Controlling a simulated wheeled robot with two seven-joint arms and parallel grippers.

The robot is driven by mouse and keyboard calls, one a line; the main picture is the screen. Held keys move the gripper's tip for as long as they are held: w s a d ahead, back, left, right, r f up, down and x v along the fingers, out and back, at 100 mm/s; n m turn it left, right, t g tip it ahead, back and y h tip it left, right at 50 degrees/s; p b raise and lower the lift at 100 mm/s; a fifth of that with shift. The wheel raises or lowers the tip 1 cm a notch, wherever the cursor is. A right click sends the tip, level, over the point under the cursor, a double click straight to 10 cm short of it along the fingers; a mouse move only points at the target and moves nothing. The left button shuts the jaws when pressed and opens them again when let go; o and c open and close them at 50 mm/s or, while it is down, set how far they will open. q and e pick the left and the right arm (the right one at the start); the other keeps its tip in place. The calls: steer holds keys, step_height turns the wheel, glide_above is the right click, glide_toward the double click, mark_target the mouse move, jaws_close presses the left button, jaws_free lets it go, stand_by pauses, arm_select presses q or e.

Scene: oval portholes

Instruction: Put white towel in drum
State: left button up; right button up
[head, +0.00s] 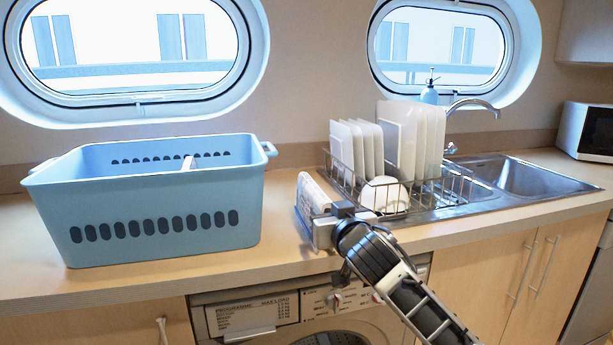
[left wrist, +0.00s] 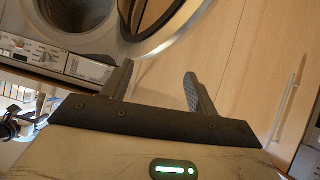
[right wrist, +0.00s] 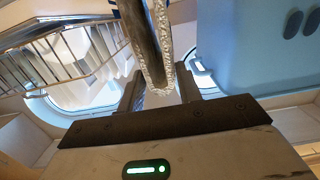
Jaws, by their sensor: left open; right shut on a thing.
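The white towel (head: 315,195) stands upright as a folded bundle near the counter's front edge, between the blue basket and the dish rack. My right gripper (head: 338,212) is shut on it. In the right wrist view the towel (right wrist: 160,70) shows edge-on, with a fluffy white border, between the fingers (right wrist: 160,92). The drum (left wrist: 92,10) shows in the left wrist view inside the washing machine, with the round door (left wrist: 150,42) swung open to the right. My left gripper (left wrist: 158,85) is open and empty in front of the cabinets, low down. It is outside the head view.
A blue basket (head: 160,210) stands on the counter at left. A dish rack (head: 430,190) with white plates and a bowl stands right of the towel, before the sink (head: 535,176). The washing machine (head: 255,315) sits under the counter (head: 270,255). A microwave (head: 585,130) is far right.

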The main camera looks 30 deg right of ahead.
mark_target(329, 199)
step_height(329, 199, up, 3)
steer(key=p, duration=0.3)
stand_by(0.6)
